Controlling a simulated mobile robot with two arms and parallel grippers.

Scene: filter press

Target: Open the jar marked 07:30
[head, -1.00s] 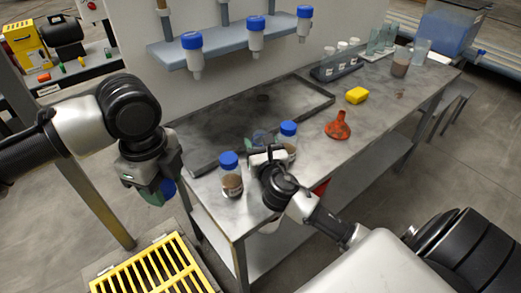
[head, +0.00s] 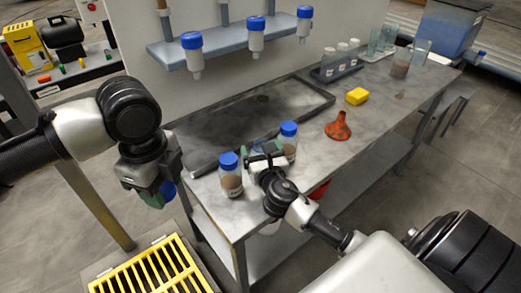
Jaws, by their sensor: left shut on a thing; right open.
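Two jars with blue lids and brown contents stand on the grey bench near its front left edge: a left jar (head: 231,182) and a right jar (head: 289,148). Their label markings are too small to read. My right gripper (head: 263,156) is open between these two jars, low over the bench. A bluish, partly hidden thing shows just behind it; I cannot tell whether it is another jar.
A shallow dark tray (head: 325,98) lies behind the jars. An orange funnel (head: 338,128) and a yellow block (head: 357,96) are to the right. Blue-capped bottles hang from a shelf (head: 230,47) above. A yellow grate (head: 150,275) is on the floor below my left gripper.

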